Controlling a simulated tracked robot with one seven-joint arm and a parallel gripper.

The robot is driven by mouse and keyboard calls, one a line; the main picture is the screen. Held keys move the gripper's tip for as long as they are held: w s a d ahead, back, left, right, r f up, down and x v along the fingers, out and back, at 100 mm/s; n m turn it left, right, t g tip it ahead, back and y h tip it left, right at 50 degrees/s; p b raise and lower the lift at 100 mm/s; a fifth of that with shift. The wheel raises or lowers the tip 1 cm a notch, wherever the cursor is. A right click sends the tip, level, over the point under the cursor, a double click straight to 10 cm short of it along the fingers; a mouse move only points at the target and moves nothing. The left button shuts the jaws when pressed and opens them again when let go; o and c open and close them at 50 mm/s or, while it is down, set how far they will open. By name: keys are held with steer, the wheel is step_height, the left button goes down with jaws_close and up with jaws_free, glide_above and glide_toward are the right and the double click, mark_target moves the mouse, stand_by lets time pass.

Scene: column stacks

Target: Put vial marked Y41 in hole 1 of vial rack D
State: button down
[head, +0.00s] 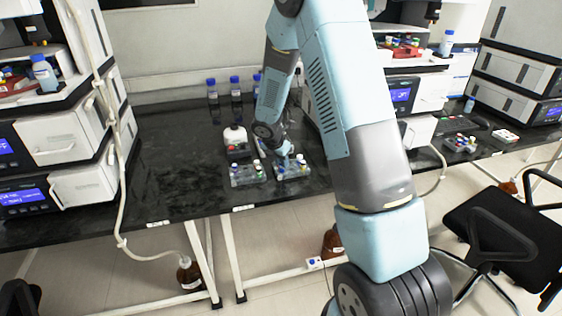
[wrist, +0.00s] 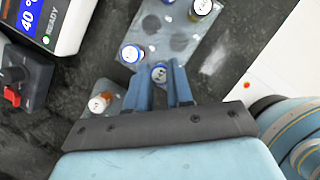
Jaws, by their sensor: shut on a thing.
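My gripper (wrist: 159,78) is shut on a small vial (wrist: 159,72) with a blue-rimmed cap, between its two blue fingers in the wrist view. The vial is over or at the near edge of a grey vial rack (wrist: 208,57); I cannot tell whether it is clear of the rack. In the head view my gripper (head: 285,150) is low over the right rack (head: 293,172). No vial mark or rack letter is readable.
A second rack (head: 248,178) stands to the left, and a white-capped vial (wrist: 98,103) shows at lower left of the wrist view. A white device with a display (wrist: 42,22) and a red-switched box (wrist: 18,85) are close by. Blue-capped bottles (head: 235,84) stand behind.

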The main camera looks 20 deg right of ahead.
steer(key=shift+f, duration=0.6)
steer(key=c, duration=0.6)
jaws_free()
steer(key=shift+r, duration=0.1)
steer(key=shift+r, duration=2.95)
